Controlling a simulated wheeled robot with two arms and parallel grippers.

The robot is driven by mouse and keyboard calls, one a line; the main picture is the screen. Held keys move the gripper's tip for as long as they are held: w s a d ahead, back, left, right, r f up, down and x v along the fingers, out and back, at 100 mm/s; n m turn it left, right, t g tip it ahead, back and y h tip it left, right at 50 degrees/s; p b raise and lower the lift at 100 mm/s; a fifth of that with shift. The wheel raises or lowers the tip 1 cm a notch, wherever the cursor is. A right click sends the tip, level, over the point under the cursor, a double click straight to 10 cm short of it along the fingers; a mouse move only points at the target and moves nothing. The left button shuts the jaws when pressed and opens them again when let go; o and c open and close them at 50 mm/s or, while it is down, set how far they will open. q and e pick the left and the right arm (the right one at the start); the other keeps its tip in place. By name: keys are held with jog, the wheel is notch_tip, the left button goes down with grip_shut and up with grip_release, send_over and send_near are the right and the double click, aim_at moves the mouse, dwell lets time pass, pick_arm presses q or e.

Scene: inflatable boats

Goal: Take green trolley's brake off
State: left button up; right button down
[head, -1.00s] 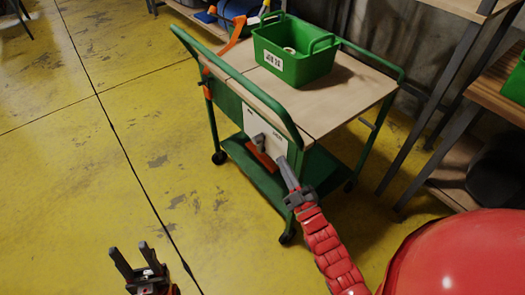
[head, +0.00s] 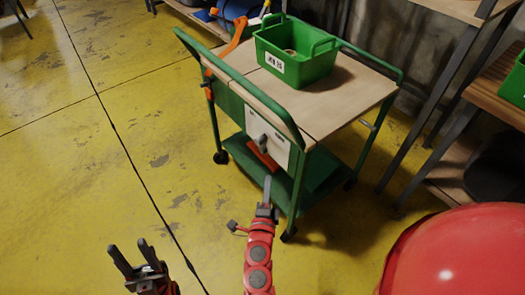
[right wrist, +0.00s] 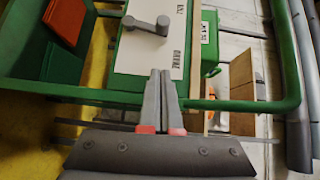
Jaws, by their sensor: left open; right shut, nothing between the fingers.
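The green trolley (head: 298,120) stands on the floor ahead, with a wooden top. Its end carries a white panel (head: 281,150) with a grey lever (head: 263,142). In the right wrist view the lever (right wrist: 146,25) points left from its pivot, and the panel (right wrist: 130,62) has two printed labels, one apparently "BRAKE". My right gripper (head: 267,183) is shut and empty, below and in front of the panel, apart from the lever. Its closed fingers (right wrist: 160,76) show in the right wrist view. My left gripper (head: 134,258) is open and empty, low over the floor at left.
A green bin (head: 296,68) sits on the trolley top. An orange piece (head: 262,154) is below the lever. A shelf (head: 505,95) stands at right, and a large red rounded object (head: 460,255) fills the lower right. The yellow floor (head: 75,150) at left is clear.

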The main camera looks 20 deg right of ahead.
dwell(0.3)
send_near(265, 143)
jog(key=d, duration=0.3)
jog(key=w, duration=0.3)
jog(key=w+b, duration=0.1)
jog(key=w, duration=0.1)
jog(key=shift+a+r, duration=0.25)
jog(key=shift+a, duration=0.15)
